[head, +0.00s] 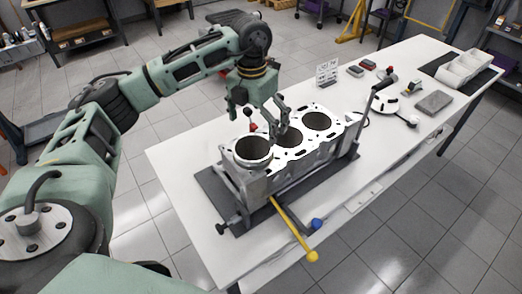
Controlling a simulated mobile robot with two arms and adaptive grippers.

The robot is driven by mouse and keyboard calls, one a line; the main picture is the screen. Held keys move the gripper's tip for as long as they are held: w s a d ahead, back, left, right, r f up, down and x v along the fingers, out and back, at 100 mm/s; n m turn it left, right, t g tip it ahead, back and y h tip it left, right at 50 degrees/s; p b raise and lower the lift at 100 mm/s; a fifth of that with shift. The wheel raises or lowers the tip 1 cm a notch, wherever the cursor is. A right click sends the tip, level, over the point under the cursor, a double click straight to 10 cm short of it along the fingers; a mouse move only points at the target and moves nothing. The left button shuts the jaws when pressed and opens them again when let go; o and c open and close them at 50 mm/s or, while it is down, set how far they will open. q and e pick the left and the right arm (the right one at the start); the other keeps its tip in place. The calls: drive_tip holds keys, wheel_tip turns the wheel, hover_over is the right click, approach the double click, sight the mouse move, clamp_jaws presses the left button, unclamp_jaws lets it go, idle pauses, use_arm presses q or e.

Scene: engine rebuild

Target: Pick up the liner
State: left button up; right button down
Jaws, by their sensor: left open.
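The liner (253,163) is a grey metal cylinder in the left-most bore of the engine block (292,161). Its round rim stands up above the block's white top face, and its inside is dark. My left gripper (256,127) is open and empty, just above and behind the liner. Its fingers point down, one toward the liner's back left and one toward the middle bore (289,137). I cannot tell whether a fingertip touches anything. My right gripper is not in view.
The block is held in a dark fixture on a white workbench (370,130). White bins (463,69), a grey block (434,102) and small parts lie at the right. The bench's left end is clear.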

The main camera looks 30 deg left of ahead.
sight(252, 146)
use_arm(q)
drive_tip(key=f+p, duration=0.1)
drive_tip(key=f, duration=0.1)
drive_tip(key=f+p, duration=0.1)
drive_tip(key=f, duration=0.1)
drive_tip(key=s+f+p, duration=0.1)
drive_tip(key=f, duration=0.1)
drive_tip(key=shift+s+a+f, duration=0.1)
drive_tip(key=shift+a+f, duration=0.05)
drive_tip(key=shift+f, duration=0.25)
drive_tip(key=shift+c, duration=0.3)
drive_tip(key=c, duration=1.9)
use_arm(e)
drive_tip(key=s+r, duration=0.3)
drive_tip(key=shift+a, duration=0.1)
